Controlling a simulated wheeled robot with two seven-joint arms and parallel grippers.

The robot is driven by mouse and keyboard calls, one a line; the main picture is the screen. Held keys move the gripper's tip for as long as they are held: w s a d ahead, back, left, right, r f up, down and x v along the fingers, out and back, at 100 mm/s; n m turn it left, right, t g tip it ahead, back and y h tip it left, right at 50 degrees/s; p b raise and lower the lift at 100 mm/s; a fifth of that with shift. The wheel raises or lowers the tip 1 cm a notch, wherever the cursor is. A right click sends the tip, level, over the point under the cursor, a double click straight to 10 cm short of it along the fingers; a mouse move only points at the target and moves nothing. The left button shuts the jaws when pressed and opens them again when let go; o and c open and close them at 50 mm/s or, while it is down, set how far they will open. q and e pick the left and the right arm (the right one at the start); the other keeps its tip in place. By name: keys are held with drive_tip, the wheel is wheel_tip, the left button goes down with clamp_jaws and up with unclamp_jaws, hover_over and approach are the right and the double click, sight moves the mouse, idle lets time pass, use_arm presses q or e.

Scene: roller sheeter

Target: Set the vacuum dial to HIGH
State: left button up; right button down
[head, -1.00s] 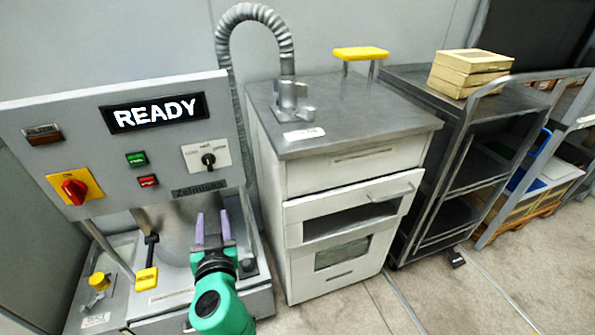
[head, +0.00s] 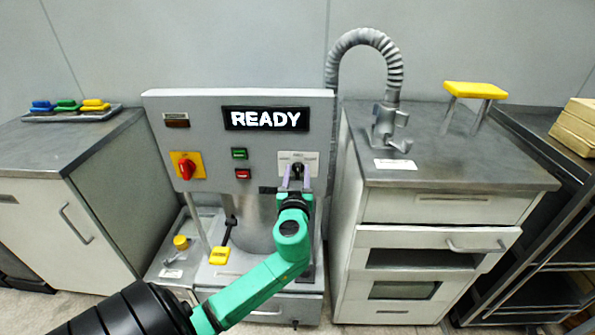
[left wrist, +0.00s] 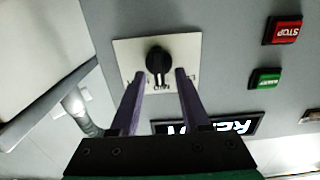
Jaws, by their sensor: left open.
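The vacuum dial (left wrist: 159,62) is a black knob on a white label plate (left wrist: 190,50) in the left wrist view. That view is upside down, and the knob's ridge points toward the label at the plate's middle edge. The label words are too small to read surely. In the head view the plate (head: 311,158) is on the right of the machine's front panel. My left gripper (left wrist: 157,77) has its two purple fingers apart, one on either side of the knob's lower part, with nothing gripped. It also shows in the head view (head: 297,178), in front of the dial. My right gripper is out of view.
The panel has a READY display (head: 265,119), a green button (head: 239,154), a red button (head: 243,174) and a red rotary switch (head: 186,167). A cabinet with a grey hose (head: 365,40) stands right. A counter (head: 60,145) stands left.

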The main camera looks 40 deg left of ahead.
use_arm(q)
clamp_jaws()
drive_tip(key=shift+d+m, duration=0.1)
drive_tip(key=shift+m, duration=0.2)
drive_tip(key=shift+f+m, duration=0.1)
drive_tip(key=shift+m, duration=0.4)
drive_tip(key=shift+w+d+m+b, duration=0.1)
drive_tip(key=shift+m+b, duration=0.35)
drive_tip(key=shift+m, duration=0.75)
drive_tip(key=shift+w+d+f+m, duration=0.1)
drive_tip(key=shift+m, duration=1.15)
drive_tip(key=shift+d+m, duration=0.1)
drive_tip(key=shift+m, duration=1.15)
unclamp_jaws()
